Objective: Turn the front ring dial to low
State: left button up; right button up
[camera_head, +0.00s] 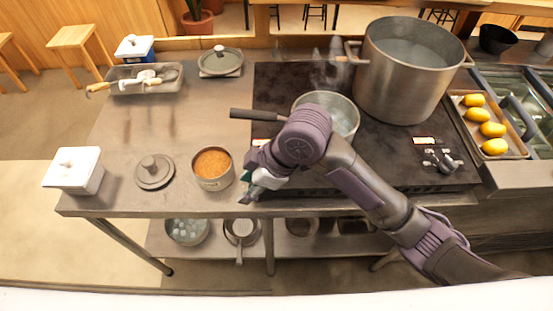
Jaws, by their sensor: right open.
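The dark cooktop (392,152) fills the right half of the steel counter. A saucepan (346,113) of steaming liquid sits on the cooktop, partly behind my right arm. My left gripper is out of view.
A large steaming stockpot (405,85) stands at the cooktop's back right. The small bean pot (213,183), a grey lid (154,171) and a white lidded box (75,170) stand left. A tray (516,151) of yellow items lies right. The counter's middle left is clear.

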jog(key=w+d+r+n+h, duration=0.55)
jog(key=w+r, duration=0.25)
jog(key=r, duration=0.2)
jog(key=shift+g+h, duration=0.25)
jog(key=shift+g, duration=0.15)
jog(key=f, duration=0.4)
jog(key=f+p, duration=0.1)
jog(key=f, duration=0.4)
jog(key=f+p, duration=0.1)
jog(key=f, duration=0.3)
jog(key=shift+w+d+f, duration=0.2)
jog(key=shift+d+f, duration=0.05)
jog(key=shift+f, duration=0.05)
grip_shut()
